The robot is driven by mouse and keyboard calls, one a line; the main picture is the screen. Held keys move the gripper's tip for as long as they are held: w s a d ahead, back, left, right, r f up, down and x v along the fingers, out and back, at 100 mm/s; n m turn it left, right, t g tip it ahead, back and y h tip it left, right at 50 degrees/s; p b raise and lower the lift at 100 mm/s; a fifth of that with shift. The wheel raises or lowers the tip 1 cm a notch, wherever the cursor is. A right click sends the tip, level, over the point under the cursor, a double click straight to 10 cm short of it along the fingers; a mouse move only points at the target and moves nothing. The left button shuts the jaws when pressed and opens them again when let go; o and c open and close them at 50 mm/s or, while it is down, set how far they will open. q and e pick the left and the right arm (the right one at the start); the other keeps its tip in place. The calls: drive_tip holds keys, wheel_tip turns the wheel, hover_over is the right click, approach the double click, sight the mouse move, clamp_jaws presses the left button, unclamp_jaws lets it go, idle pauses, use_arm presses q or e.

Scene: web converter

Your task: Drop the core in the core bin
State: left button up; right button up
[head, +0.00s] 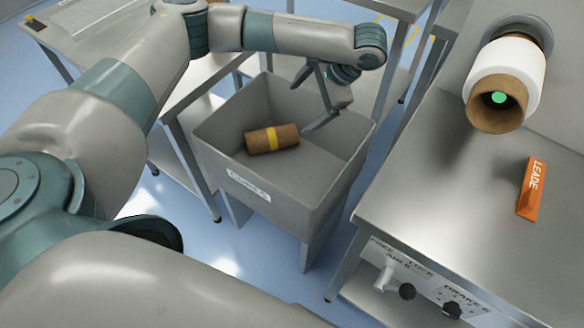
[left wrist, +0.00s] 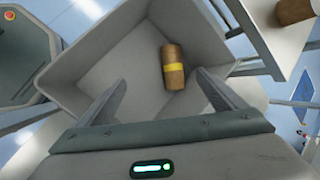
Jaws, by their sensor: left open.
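A brown cardboard core (head: 272,138) with a yellow band lies on its side on the floor of the grey core bin (head: 215,150). The bin has a white label on its front. My left gripper (head: 318,100) is over the right part of the bin, open and empty, apart from the core. In the left wrist view the core (left wrist: 173,68) lies beyond the two spread fingers of the gripper (left wrist: 163,95), inside the bin (left wrist: 85,75). My right gripper is not in view.
A steel bench (head: 425,180) stands right of the bin, with an orange leader block (head: 531,189) on it. A white roll on a brown core (head: 508,80) is mounted above it. Knobs (head: 407,291) are on the bench front. Another steel table (head: 110,50) stands behind left.

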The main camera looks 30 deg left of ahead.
use_arm(q)
drive_tip(key=shift+v, duration=1.1)
